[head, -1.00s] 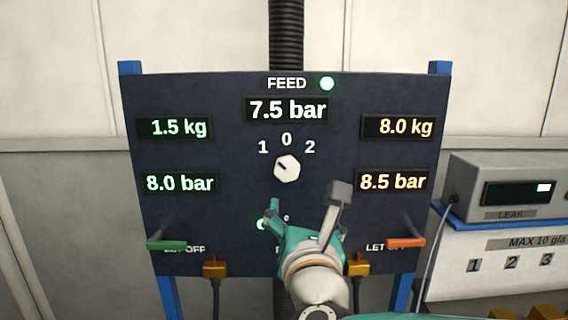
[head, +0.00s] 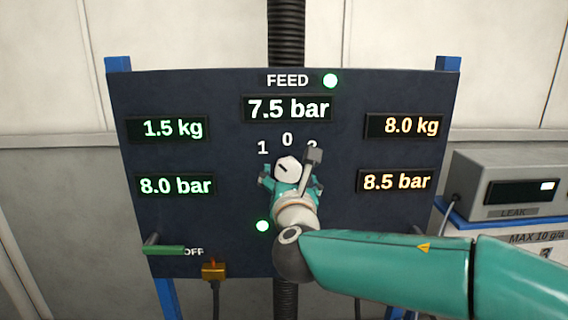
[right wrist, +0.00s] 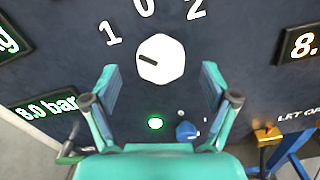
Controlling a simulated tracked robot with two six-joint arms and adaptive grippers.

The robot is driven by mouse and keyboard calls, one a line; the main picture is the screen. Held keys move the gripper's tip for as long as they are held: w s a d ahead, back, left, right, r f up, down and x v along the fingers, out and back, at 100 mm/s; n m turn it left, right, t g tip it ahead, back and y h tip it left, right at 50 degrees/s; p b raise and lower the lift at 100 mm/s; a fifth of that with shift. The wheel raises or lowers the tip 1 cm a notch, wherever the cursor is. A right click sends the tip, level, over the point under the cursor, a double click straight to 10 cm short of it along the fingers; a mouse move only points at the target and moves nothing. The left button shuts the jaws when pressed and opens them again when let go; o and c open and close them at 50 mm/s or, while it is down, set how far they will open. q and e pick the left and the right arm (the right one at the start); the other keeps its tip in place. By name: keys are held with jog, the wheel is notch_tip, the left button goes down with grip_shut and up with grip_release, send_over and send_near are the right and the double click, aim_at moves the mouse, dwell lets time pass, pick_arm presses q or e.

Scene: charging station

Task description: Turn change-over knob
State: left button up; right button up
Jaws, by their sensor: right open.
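The change-over knob (head: 288,168) is a white six-sided knob on the dark panel (head: 225,230), below the marks 1, 0 and 2. Its dark pointer line lies on the upper left, towards the 1 side. The knob also shows whole in the right wrist view (right wrist: 160,58). My right gripper (head: 291,182) is open just below and in front of the knob, its teal fingers spread to either side. In the right wrist view the gripper (right wrist: 160,80) is empty, with the knob centred beyond its fingertips. Contact is not visible. My left gripper is out of view.
A green lever (head: 168,250) sticks out at the panel's lower left. A blue knob (right wrist: 187,131) and a lit green lamp (right wrist: 155,123) sit below the change-over knob. A grey leak meter (head: 510,185) stands at the right. My right arm covers the lower right panel.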

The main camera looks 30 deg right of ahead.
aim_at(289, 171)
jog(key=shift+p+x, duration=0.5)
jog(key=shift+x, duration=1.85)
